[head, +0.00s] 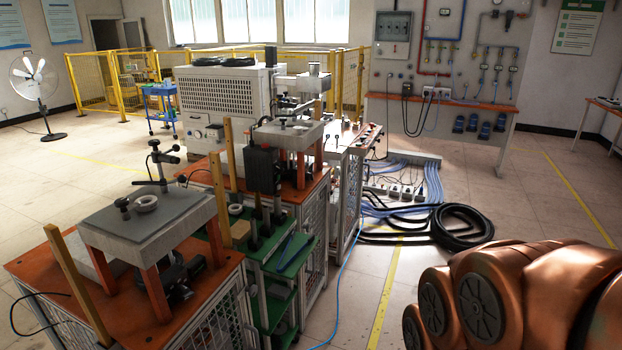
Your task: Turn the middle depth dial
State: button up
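I cannot pick out the middle depth dial for certain. A large grey cabinet machine (222,90) with a vent grille stands left of the middle, and small round knobs (197,134) show low on its front. A worktop panel (345,138) to its right carries several small dark knobs or fittings, too small to tell apart. A grey raised plate (150,215) at the front left bears a pale ring and a black knob-like part. My gripper is not in view. My copper-coloured arm links fill the lower right corner.
Orange-topped benches (30,275) and a green shelf cart (290,255) stand in a row on the left. Black hose coils (462,226) and blue cables (430,185) lie on the floor. A wall panel (440,60) stands behind.

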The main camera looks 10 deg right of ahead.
aim_at(309, 176)
jog(key=u, duration=0.3)
jog(key=k, duration=0.7)
jog(key=u, duration=0.55)
jog(key=k, duration=0.45)
jog(key=z, duration=0.95)
jog(key=i, duration=0.75)
jog(key=z, duration=0.6)
jog(key=i, duration=0.8)
jog(key=u, duration=0.95)
jog(key=i, duration=0.65)
jog(key=u, duration=0.7)
